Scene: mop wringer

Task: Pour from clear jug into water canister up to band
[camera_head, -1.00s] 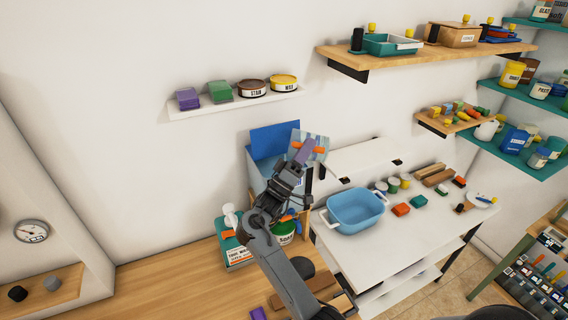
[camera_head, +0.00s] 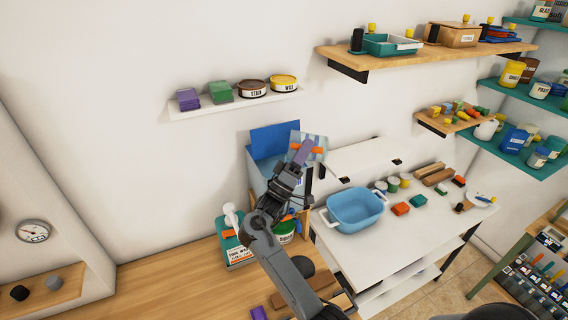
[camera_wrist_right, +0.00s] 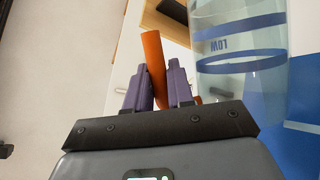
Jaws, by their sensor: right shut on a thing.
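My right gripper (camera_head: 305,150) is shut on the orange handle (camera_wrist_right: 154,62), which stands between its purple fingers in the right wrist view. Beside the handle is the clear jug (camera_wrist_right: 240,85), with blue bands and the word LOW appearing upside down. In the head view, the clear jug (camera_head: 320,142) is largely behind the gripper, in front of the wall at the right side of a blue open-topped container (camera_head: 258,165) with a raised blue panel. I cannot tell whether this container is the water canister. Its inside and any water level are hidden. My left gripper is not in view.
A white table (camera_head: 365,245) with a blue basin (camera_head: 355,210) stands to the right. A teal-and-white box (camera_head: 238,252) and a green tub (camera_head: 284,232) stand below the gripper. A white wall shelf (camera_head: 235,102) holds tins at upper left.

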